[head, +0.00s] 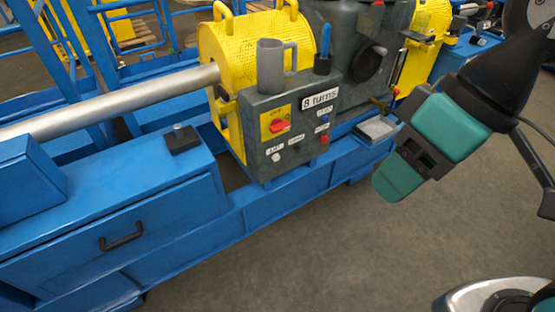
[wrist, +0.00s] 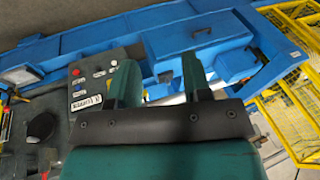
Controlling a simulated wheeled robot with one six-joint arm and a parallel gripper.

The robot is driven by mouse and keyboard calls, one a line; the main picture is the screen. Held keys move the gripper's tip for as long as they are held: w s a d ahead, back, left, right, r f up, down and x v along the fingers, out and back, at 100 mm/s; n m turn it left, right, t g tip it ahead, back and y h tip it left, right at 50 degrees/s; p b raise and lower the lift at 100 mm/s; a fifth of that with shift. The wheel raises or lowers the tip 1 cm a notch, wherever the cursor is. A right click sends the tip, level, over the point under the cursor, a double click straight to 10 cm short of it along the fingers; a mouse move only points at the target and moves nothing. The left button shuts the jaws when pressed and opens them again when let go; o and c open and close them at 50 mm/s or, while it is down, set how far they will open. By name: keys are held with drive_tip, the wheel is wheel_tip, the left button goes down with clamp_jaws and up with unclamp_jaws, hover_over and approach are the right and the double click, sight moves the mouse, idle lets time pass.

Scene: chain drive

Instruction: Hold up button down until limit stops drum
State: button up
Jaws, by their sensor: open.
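The dark grey control box (head: 270,170) stands on the blue machine base, with a red rotary switch (head: 279,125) on a yellow plate. A blue button (head: 325,118), a red button (head: 323,140) and a pale button (head: 276,157) sit on its front. Their small labels are too blurred to read, so I cannot tell which is the up button. In the wrist view the panel (wrist: 92,85) lies left of my fingers (wrist: 160,82). Any drum is not clearly visible.
A grey mug (head: 270,66) and a blue-handled item (head: 323,55) stand on the box. Behind are a yellow mesh guard (head: 250,38) and a silver shaft (head: 110,99). A small tray (head: 377,128) juts out beside the box. The floor (head: 330,240) in front is clear.

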clamp_jaws()
idle(1.6)
